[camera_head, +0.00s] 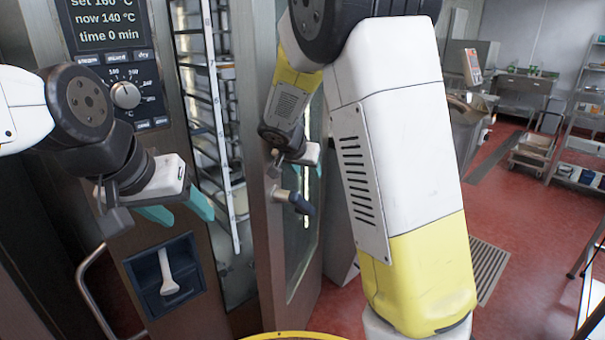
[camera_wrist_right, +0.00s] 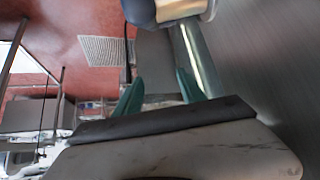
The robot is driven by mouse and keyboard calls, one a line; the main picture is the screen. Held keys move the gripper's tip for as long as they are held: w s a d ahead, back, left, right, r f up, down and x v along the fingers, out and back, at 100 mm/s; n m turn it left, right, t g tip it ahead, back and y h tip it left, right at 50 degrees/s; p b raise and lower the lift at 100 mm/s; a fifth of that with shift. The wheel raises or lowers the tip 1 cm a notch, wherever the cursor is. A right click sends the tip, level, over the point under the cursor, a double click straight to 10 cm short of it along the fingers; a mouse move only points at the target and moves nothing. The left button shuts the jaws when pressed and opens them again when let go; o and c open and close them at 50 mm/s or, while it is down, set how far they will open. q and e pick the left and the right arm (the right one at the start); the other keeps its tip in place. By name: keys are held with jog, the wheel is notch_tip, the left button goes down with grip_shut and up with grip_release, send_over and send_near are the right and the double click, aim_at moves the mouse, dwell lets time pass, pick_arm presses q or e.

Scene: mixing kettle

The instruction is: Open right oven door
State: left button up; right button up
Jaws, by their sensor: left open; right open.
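The right oven door (camera_head: 262,180) stands ajar, swung out from the oven, with a long glass window and a dark handle (camera_head: 300,204) on its face. My right gripper (camera_wrist_right: 160,90) is open, its teal fingers apart and nothing seen between them. In the right wrist view a rounded dark and silver part, probably the handle, shows beyond the fingers at the top. My left gripper (camera_head: 178,211) is open and empty in front of the oven's front panel, left of the opening.
Inside the opening is a tall rack (camera_head: 212,110) with several trays. A control panel (camera_head: 118,70) reads set 160 °C, now 140 °C. A recessed white lever (camera_head: 168,272) sits below. Red floor is open to the right, with a trolley (camera_head: 530,155) and shelving behind.

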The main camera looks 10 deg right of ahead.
jog(key=shift+s+a+r, duration=0.1)
jog(key=shift+s+r, duration=0.1)
jog(key=shift+c, duration=0.2)
